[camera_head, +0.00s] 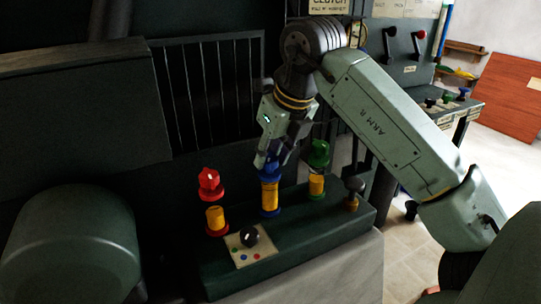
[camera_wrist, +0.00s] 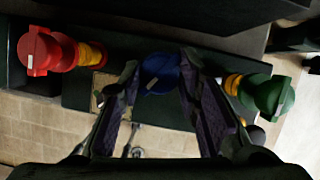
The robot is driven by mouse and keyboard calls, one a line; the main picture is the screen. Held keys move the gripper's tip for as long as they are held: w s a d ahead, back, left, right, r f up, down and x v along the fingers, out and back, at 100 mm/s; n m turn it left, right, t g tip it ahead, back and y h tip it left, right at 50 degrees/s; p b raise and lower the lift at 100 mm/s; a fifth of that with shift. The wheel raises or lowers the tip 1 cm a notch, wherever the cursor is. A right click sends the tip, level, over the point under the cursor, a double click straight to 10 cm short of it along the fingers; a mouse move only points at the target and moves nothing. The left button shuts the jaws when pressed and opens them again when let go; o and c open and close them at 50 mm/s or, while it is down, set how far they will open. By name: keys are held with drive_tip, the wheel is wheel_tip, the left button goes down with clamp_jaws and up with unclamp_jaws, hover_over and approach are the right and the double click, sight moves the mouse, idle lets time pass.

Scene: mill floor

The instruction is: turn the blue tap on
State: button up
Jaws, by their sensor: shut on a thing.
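The blue tap (camera_head: 269,188) stands upright in the middle of a row on a dark green box, with a yellow body and a blue head and base ring. My gripper (camera_head: 272,160) comes down on it from above and is shut on its blue head. In the wrist view the blue head (camera_wrist: 160,73) sits between the two fingertips, which hide its sides. A white mark shows on the blue head there. The tap's lower body is hidden in the wrist view.
A red tap (camera_head: 210,188) stands to the left and a green tap (camera_head: 318,160) close on the right. A black knob (camera_head: 249,236) on a pale plate sits in front. A dark grille (camera_head: 210,90) rises behind. A grey-topped knob (camera_head: 353,188) stands at the box's right end.

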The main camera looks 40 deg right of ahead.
drive_tip(key=n+y, duration=0.1)
drive_tip(key=n, duration=0.2)
drive_tip(key=shift+d+n+p, duration=0.1)
drive_tip(key=shift+n+p, duration=0.2)
drive_tip(key=shift+n+g+y+p, duration=0.4)
drive_tip(key=shift+n+y, duration=0.3)
drive_tip(key=shift+n, duration=0.9)
drive_tip(key=o, duration=1.1)
drive_tip(key=shift+d, duration=0.1)
drive_tip(key=v, duration=1.2)
drive_tip(key=shift+d, duration=0.1)
